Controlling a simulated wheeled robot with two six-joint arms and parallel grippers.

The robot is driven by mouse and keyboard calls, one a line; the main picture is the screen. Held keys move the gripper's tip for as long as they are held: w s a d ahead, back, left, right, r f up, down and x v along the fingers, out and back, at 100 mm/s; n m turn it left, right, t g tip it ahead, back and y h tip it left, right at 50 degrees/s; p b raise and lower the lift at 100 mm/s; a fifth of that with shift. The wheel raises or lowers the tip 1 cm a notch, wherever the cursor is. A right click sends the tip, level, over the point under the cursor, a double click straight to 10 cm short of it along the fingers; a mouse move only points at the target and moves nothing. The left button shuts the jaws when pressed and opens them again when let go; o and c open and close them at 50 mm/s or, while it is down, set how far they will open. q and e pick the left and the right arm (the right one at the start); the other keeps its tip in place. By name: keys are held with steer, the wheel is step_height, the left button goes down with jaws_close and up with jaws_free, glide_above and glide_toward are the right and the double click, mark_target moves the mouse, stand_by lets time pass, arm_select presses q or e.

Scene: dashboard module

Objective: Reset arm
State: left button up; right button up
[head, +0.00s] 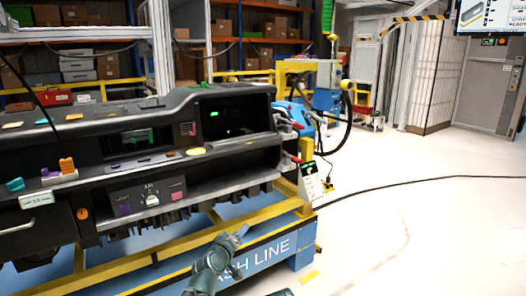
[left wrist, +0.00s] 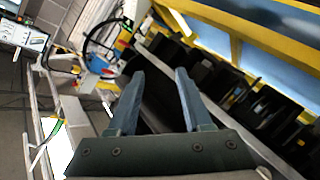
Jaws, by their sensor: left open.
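My left gripper (head: 240,238) is in front of the blue and yellow stand, low in the middle of the head view. It is small there and its fingers are hard to make out. In the left wrist view its two blue-grey fingers (left wrist: 159,74) are spread apart with nothing between them. The black dashboard module (head: 235,160) sits on the stand, above and behind the gripper. The gripper appears apart from the module. My right gripper does not show.
The stand's blue front beam (head: 300,246) lies close behind my left gripper. A black cable (head: 420,182) runs over the pale floor at the right, which is mostly clear. Shelves with boxes (head: 280,25) stand at the back. Colored parts, such as orange clips (head: 67,166), sit on the module.

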arm_select(q)
steer(key=s+f+m+g, duration=0.3)
steer(key=s+f+g, duration=0.2)
steer(key=s+f, duration=0.25)
steer(key=s+a+f+m+g+y, duration=0.15)
steer(key=s+a+f+g, duration=0.3)
steer(key=s, duration=0.55)
steer(key=s+a+f+m+g+y, duration=0.1)
steer(key=s+a+f+g+y, duration=0.3)
steer(key=s, duration=0.5)
steer(key=s+d+r+m+p, duration=0.1)
steer(key=s+d+r+p, duration=0.1)
steer(key=r+p, duration=0.6)
steer(key=s+d+r+m+g+p, duration=0.1)
steer(key=s+d+r+p, duration=0.1)
steer(key=d+r+p, duration=0.3)
steer(key=s+d+r+m+p, duration=0.1)
steer(key=d+r+p, duration=0.2)
steer(key=r+p, duration=0.8)
steer(key=shift+s+d+r+m+p, duration=0.15)
steer(key=shift+s+d+m+p, duration=0.2)
steer(key=shift+s+p, duration=0.1)
steer(key=shift+a, duration=0.1)
